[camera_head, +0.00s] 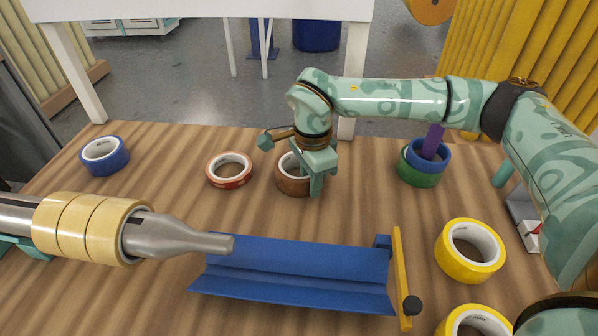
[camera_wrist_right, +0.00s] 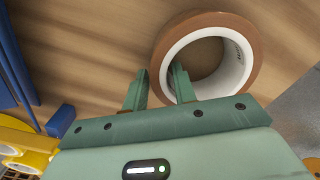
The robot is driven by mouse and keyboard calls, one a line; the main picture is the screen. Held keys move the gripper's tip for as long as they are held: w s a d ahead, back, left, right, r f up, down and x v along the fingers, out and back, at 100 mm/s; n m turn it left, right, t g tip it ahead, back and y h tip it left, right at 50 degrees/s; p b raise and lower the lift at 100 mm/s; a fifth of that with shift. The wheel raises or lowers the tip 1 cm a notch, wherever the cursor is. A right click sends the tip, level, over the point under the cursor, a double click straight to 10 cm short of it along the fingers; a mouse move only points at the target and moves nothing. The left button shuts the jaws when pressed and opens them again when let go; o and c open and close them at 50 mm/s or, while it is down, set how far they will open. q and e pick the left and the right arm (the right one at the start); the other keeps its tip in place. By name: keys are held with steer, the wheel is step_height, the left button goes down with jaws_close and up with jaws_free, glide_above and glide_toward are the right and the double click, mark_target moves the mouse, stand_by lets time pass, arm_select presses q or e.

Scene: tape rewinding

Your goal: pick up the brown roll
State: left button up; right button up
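The brown roll (camera_head: 292,184), with a white core, lies on the wooden table behind the blue trough, partly hidden by my right gripper (camera_head: 318,186). In the right wrist view the brown roll (camera_wrist_right: 252,38) shows large near the top. The right gripper (camera_wrist_right: 160,82) has its fingers apart, one overlapping the roll's hole and the other outside its rim. The ring's wall shows between them; whether they press on it cannot be told. My left gripper is not in view.
A red roll (camera_head: 229,170) lies left of the brown one, a blue roll (camera_head: 104,156) further left. Blue and green rolls (camera_head: 424,165) are stacked at right; yellow rolls (camera_head: 470,250) lie in front. A blue trough (camera_head: 290,276) and a spindle with cream rolls (camera_head: 90,228) occupy the front.

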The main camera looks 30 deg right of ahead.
jaws_close()
